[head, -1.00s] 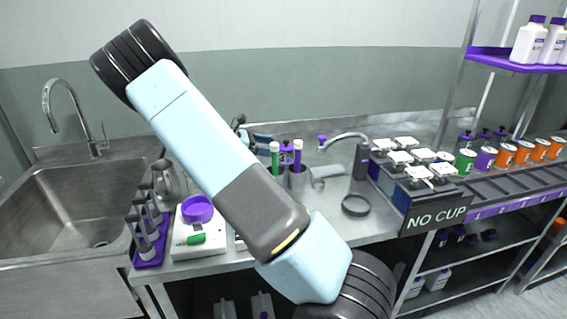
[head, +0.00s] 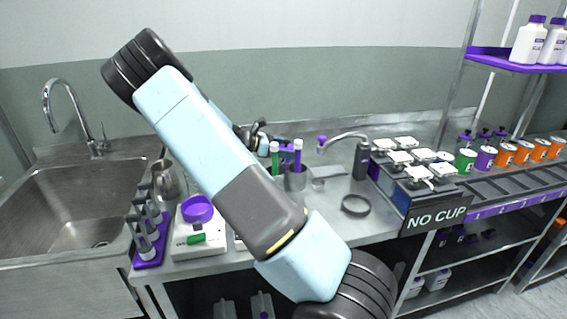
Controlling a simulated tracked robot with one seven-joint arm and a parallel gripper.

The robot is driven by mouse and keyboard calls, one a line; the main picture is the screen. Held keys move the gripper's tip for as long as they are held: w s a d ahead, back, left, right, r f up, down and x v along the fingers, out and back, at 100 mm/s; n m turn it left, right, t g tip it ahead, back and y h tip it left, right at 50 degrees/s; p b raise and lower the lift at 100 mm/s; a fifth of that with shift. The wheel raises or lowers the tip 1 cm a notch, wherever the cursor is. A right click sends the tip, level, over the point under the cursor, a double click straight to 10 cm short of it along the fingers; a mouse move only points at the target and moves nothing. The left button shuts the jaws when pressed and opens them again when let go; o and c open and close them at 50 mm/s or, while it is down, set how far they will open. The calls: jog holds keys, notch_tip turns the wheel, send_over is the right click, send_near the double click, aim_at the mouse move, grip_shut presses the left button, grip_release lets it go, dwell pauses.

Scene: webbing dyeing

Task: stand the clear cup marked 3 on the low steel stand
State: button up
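I cannot pick out the clear cup marked 3 in the head view. My arm crosses the middle of the bench and may hide it. I cannot clearly identify the low steel stand either. A low dark ring (head: 355,205) sits on the bench in front of a bent-spout fixture (head: 361,160). Part of my gripper (head: 262,137) shows behind my arm, near the back of the bench. Its fingertips are not clear, so I cannot tell whether it is open or holds anything.
A purple rack (head: 150,252) and a white device with a purple bowl (head: 198,209) stand left, beside the sink (head: 75,205). A "NO CUP" display (head: 437,219) fronts the white-topped unit at right.

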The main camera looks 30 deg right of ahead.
grip_shut()
notch_tip(320, 180, up, 18)
dwell(1.2)
